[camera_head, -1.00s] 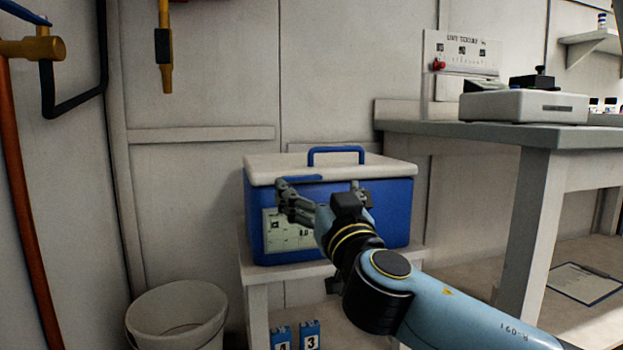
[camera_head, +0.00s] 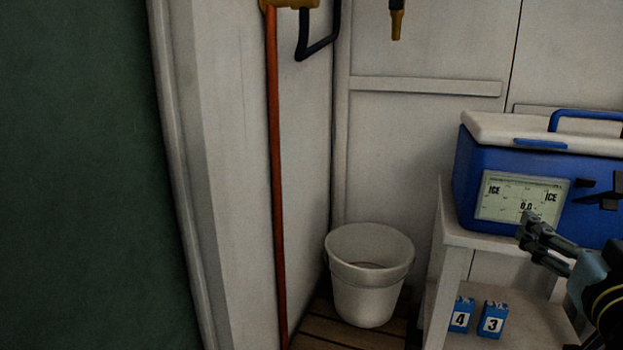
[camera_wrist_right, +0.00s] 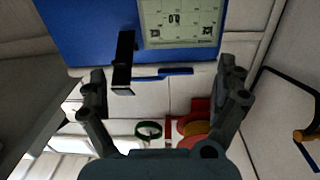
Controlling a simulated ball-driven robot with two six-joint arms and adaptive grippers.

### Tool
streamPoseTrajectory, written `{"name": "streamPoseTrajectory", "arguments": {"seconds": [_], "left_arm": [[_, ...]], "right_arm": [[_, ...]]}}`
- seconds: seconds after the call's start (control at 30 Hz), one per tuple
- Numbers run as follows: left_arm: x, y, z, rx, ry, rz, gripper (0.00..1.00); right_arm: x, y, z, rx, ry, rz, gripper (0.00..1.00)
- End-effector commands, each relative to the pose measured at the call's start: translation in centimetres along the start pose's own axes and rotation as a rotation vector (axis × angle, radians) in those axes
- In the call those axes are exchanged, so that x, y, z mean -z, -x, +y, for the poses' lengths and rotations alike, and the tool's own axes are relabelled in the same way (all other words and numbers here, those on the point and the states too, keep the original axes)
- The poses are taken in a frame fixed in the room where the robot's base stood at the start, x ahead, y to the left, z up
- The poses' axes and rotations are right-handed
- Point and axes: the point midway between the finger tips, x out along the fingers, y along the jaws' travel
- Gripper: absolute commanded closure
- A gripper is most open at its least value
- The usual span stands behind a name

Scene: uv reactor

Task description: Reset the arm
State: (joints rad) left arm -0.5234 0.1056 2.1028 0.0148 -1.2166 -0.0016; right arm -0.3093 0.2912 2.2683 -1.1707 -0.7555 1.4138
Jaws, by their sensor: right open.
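My right gripper (camera_head: 548,243) is at the right edge of the head view, in front of the blue cooler box (camera_head: 480,160), with part of it cut off by the frame. In the right wrist view my gripper (camera_wrist_right: 165,82) has its two fingers wide apart with nothing between them. The blue box (camera_wrist_right: 85,30) shows beyond the fingers, with its black latch (camera_wrist_right: 122,62) and its label panel (camera_wrist_right: 180,22). My left gripper is not seen.
The box stands on a white stand (camera_head: 447,240) with blue numbered blocks (camera_head: 492,320) on its lower shelf. A white bucket (camera_head: 368,295) is on the floor to its left. A red pole (camera_head: 276,180) and dark green panel (camera_head: 80,180) are further left.

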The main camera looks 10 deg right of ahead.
Motion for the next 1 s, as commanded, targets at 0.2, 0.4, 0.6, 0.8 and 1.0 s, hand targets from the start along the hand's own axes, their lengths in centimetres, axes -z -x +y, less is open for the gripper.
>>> {"name": "streamPoseTrajectory", "arguments": {"seconds": [0.2,0.4,0.6,0.8,1.0], "left_arm": [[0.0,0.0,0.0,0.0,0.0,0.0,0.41],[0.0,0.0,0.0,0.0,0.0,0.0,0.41],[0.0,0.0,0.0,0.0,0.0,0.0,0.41],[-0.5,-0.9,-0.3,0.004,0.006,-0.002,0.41],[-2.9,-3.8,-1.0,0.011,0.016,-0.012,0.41]], "right_arm": [[-16.0,7.9,4.3,-0.109,0.115,-0.575,0.0],[-25.2,17.7,5.0,-0.002,0.268,-1.044,0.0],[-29.1,25.0,3.2,0.282,0.408,-1.344,0.0],[-30.4,26.5,3.5,0.437,0.534,-1.385,0.0],[-33.5,27.5,5.4,0.419,0.532,-1.392,0.0]]}}
